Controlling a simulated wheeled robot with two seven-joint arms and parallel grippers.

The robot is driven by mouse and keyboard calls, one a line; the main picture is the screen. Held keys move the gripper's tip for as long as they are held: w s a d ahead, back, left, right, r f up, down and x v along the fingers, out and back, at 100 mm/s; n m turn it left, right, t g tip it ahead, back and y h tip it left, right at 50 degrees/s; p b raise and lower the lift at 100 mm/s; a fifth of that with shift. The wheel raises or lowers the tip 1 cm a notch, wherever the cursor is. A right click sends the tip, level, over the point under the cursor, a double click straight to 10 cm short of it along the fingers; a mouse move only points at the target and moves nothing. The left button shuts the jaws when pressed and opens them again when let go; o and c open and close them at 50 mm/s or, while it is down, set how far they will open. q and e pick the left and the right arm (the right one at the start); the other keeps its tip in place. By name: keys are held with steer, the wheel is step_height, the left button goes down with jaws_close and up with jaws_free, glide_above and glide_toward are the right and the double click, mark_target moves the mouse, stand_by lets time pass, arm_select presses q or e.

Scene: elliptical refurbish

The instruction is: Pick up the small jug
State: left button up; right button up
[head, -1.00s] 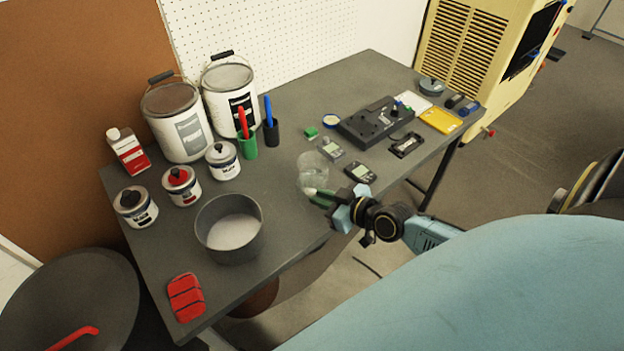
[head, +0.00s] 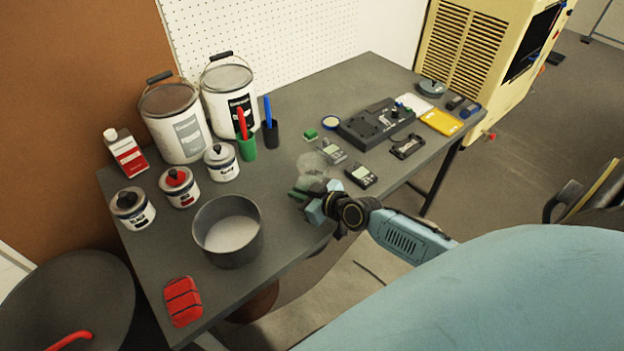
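A small clear, see-through vessel, which looks like the small jug (head: 311,166), stands near the front edge of the dark table, right of the large pot. Its outline is faint and its lower part is partly hidden by my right gripper. My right gripper (head: 299,193) is low over the table edge, its green-tipped fingers pointing left, in front of and slightly left of the jug in the picture. I cannot tell whether the fingers touch it or how far apart they are. My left gripper is not in view.
A grey pot (head: 228,232) stands left of my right gripper. Two handheld meters lie right of the jug, the nearer one (head: 361,176) close to the edge. Paint buckets, smaller cans and pen cups fill the back left. A red block (head: 183,301) lies at the front left.

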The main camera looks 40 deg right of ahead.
jaws_close()
steer(key=shift+r, duration=0.1)
steer(key=shift+r, duration=0.1)
